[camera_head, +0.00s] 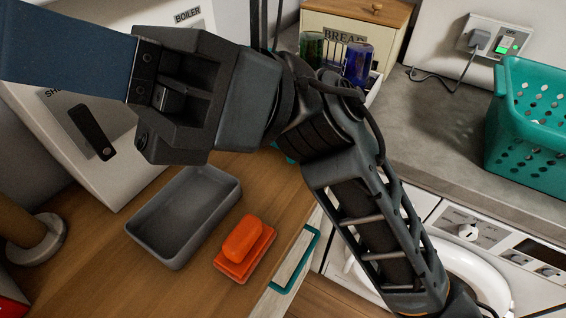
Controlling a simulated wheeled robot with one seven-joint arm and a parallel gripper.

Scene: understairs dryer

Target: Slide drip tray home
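A grey, open, rectangular tray (185,218) sits on the wooden counter, left of the picture's middle. It looks empty. I cannot tell whether it is the drip tray, and no other tray is clearly recognisable. My arm crosses the picture from the upper left to the lower right, passing above the counter. My gripper is not visible, so its position relative to the tray cannot be told. My arm hides part of the counter's far side and part of the white machine at the lower right.
An orange-red block on a dish (244,248) lies right of the tray. A teal handle (296,262) is on a pale front at the counter's edge. A teal basket (525,125) and a bread box (355,30) stand on the grey worktop. Left is a white cabinet (85,125).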

